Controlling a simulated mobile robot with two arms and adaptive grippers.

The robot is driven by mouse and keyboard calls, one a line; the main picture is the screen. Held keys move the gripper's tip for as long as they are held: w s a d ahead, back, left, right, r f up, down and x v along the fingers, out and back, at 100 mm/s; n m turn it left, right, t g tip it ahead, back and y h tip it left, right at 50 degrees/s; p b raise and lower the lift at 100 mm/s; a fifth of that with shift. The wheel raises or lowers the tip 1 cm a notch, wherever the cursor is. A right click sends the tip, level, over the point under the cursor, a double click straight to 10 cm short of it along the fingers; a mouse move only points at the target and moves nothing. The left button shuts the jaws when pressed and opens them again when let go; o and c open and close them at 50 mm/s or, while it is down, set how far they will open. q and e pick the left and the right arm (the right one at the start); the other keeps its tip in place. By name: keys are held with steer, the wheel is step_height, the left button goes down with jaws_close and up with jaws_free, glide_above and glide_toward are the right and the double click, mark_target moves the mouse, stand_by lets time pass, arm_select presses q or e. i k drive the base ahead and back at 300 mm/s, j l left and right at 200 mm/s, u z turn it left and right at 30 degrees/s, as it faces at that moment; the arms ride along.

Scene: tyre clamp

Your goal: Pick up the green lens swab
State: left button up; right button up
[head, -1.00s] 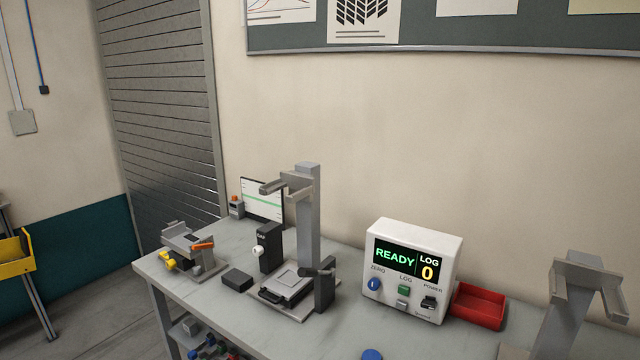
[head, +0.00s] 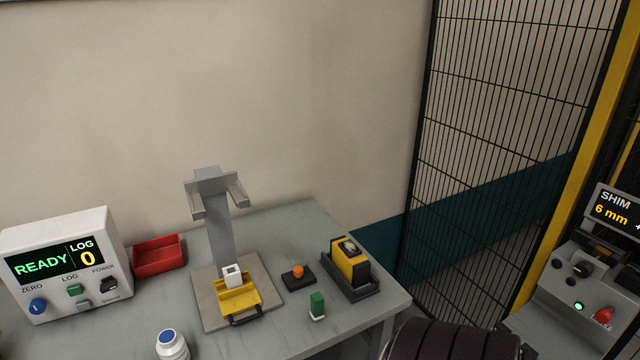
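A small upright block, green on top with a white base (head: 317,306), stands on the grey bench near its front right; it looks like the green lens swab. It is to the right of the yellow holder and in front of a small black pad with an orange knob. Nothing touches it. Neither of my grippers shows in the head view.
On the bench (head: 290,235) are a READY/LOG box (head: 65,262), a red tray (head: 158,256), a grey stand (head: 218,230) with a yellow holder (head: 237,299), a blue-capped white bottle (head: 172,345), an orange knob (head: 298,271) and a yellow-black device (head: 349,266). Wire fencing (head: 500,130) stands right.

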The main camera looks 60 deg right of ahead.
mark_target(317, 300)
steer(key=z, duration=1.8)
